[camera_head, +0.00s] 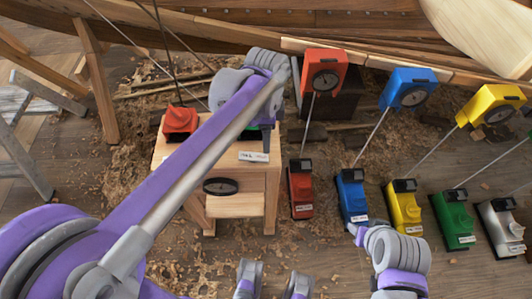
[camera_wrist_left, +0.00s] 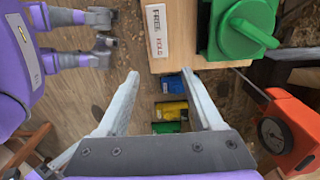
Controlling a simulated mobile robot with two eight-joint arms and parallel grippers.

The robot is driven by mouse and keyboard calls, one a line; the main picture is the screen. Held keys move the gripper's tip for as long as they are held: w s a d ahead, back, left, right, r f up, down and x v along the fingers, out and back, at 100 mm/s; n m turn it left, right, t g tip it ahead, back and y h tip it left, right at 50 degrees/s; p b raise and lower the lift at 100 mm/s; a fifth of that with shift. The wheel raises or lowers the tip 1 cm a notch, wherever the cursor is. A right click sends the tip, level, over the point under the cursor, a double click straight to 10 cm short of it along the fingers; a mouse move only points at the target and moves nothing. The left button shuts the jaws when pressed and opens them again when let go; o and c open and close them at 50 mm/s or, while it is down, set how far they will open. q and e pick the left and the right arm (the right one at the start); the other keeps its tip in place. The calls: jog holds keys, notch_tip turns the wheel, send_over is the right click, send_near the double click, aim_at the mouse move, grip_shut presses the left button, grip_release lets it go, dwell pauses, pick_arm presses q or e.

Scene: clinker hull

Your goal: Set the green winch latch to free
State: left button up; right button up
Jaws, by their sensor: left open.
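The green winch (camera_wrist_left: 236,22) sits on the wooden stand's top. Its green latch handle (camera_wrist_left: 258,36) sticks out toward the lower right in the left wrist view. A white label (camera_wrist_left: 156,32) beside it reads FREE at its upper part and HOLD at its lower part. In the head view my left arm mostly hides the winch; the label (camera_head: 254,157) shows below. My left gripper (camera_wrist_left: 161,76) is open and empty, its fingertips apart from the handle. In the head view my right wrist (camera_head: 398,252) is at the lower right; its fingers cannot be made out clearly.
The wooden stand (camera_head: 240,185) carries a red block (camera_head: 180,122) and a black handwheel (camera_head: 221,187). The hull (camera_head: 240,20) runs behind. Shavings cover the floor.

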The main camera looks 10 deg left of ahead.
aim_at(266, 157)
pick_arm(q)
notch_tip(266, 157, down, 9)
jog(key=shift+b, duration=0.5)
grip_shut()
